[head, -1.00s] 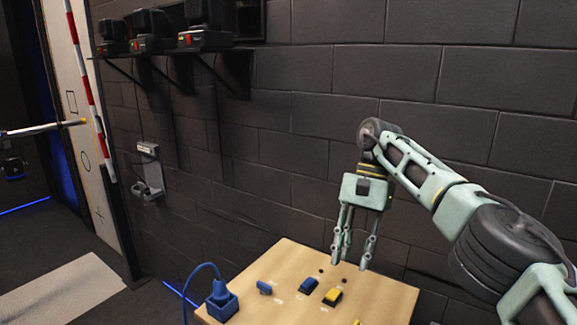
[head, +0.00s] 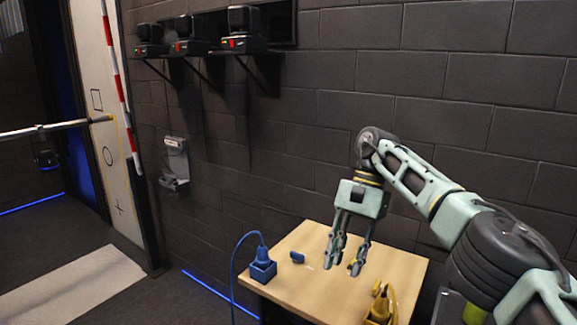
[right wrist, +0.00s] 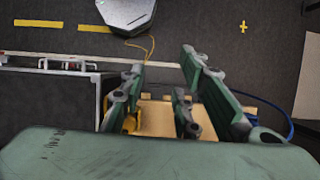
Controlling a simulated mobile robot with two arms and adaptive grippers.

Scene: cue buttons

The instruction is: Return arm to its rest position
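My right gripper (head: 345,263) hangs fingers-down above the wooden table (head: 315,290) in the head view. Its fingers are apart and I see nothing between them. In the right wrist view its fingers (right wrist: 165,85) are also spread, with part of the table (right wrist: 155,110) between and below them. A blue socket box with a plug (head: 263,270) stands at the table's left corner. A small blue piece (head: 297,257) lies to its right. A yellow box with a plug (head: 380,305) stands at the front right. The table behind the fingers is partly hidden. My left gripper is not in view.
A dark block wall (head: 330,110) stands behind the table. A shelf with several dark devices (head: 190,45) and a white holder (head: 174,160) are mounted on it. A horizontal pole (head: 50,128) is at the far left. Floor is open at left, with a pale mat (head: 75,285).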

